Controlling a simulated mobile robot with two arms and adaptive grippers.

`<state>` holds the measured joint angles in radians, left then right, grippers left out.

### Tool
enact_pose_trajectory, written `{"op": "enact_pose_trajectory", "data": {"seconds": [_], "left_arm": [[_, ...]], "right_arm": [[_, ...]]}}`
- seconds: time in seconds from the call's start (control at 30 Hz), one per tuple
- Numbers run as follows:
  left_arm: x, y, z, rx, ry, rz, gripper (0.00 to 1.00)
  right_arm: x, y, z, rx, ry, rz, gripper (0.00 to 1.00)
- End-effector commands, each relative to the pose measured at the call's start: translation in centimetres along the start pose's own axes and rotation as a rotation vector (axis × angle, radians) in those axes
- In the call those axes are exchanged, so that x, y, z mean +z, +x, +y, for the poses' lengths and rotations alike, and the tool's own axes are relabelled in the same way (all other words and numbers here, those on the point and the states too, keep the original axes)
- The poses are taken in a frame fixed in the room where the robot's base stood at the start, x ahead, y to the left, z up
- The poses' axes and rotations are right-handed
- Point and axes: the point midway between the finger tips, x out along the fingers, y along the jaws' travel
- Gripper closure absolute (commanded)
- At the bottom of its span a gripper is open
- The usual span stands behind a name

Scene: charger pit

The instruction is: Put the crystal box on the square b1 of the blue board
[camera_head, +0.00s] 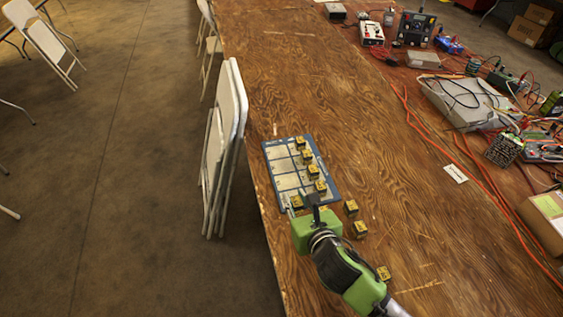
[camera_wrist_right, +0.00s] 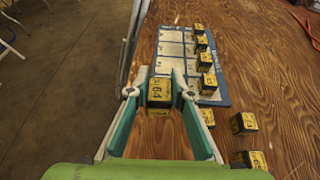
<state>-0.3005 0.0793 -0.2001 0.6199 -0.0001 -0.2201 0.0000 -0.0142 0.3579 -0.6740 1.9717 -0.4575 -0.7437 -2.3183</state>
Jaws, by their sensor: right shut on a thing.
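My right gripper (camera_head: 303,208) is at the near end of the blue board (camera_head: 268,157). In the right wrist view, this gripper (camera_wrist_right: 159,95) is shut on a small yellow and black box (camera_wrist_right: 159,88), held between its two fingertips. The box's face carries dark marks that look like a number; I cannot confirm it is the crystal box. The held box is short of the board's near edge in that view. The board (camera_wrist_right: 170,49) has pale squares, and several similar boxes (camera_head: 313,171) stand along its right side. Square labels are too small to read. My left gripper is not in view.
Electronics and orange cables (camera_head: 470,160) fill the table's right side. Folded white chairs (camera_head: 224,145) lean by the left edge. The middle table is clear.

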Motion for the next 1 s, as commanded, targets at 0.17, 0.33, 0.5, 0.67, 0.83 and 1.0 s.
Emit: {"op": "enact_pose_trajectory", "data": {"seconds": [0.17, 0.33, 0.5, 0.67, 0.83, 1.0], "left_arm": [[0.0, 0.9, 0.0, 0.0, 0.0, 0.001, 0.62], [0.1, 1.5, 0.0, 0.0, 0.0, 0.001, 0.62], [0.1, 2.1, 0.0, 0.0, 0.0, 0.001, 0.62], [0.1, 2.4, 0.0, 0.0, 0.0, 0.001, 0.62], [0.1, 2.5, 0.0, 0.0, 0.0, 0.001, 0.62], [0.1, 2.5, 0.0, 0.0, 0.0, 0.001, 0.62]], "right_arm": [[2.3, 4.5, 0.5, -0.001, 0.004, -0.005, 0.94], [4.9, 8.1, 0.8, -0.009, 0.002, -0.004, 0.94], [7.7, 11.0, 0.7, -0.025, -0.003, -0.004, 0.94], [9.7, 12.6, 0.6, -0.039, -0.007, -0.004, 0.94], [10.7, 13.5, 0.5, -0.048, -0.009, -0.004, 0.94], [10.8, 15.6, -0.1, -0.051, -0.008, -0.001, 0.94]]}}
